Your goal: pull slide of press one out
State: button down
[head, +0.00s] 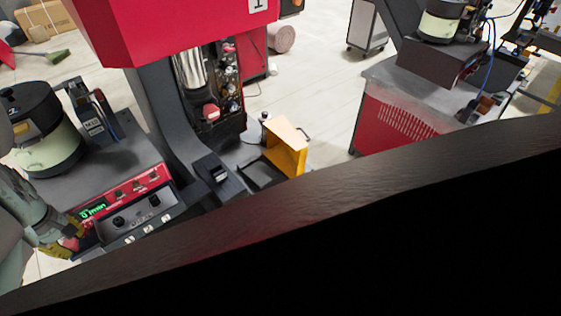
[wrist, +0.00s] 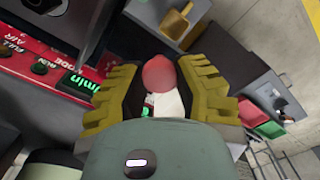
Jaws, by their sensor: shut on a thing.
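My gripper (head: 70,246) is at the lower left of the head view, beside the left end of a red control panel (head: 125,190). In the wrist view my gripper (wrist: 160,72) has its yellow ridged fingers on either side of a round red knob (wrist: 158,74) on a pale stem. It is shut on this knob. Press one (head: 175,28), red with a "1" label, stands at the top of the head view. At its foot is a dark block (head: 215,172), which may be part of the slide; I cannot tell. What the knob joins to is hidden.
A bowl feeder (head: 45,130) stands at the left. A yellow open box (head: 288,147) is right of the press foot. A red cabinet (head: 395,120) stands further right. A large dark edge (head: 330,230) covers the lower right. Pale floor (head: 320,75) lies behind.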

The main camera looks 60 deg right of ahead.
jog(key=shift+w+a, duration=0.1)
jog(key=shift+a, duration=0.2)
jog(key=c, duration=1)
grip_release()
jog(key=shift+a+f, duration=0.1)
jog(key=o, duration=0.4)
jog(key=shift+d, duration=0.2)
jog(key=shift+r, duration=1.55)
notch_tip(320, 180, up, 9)
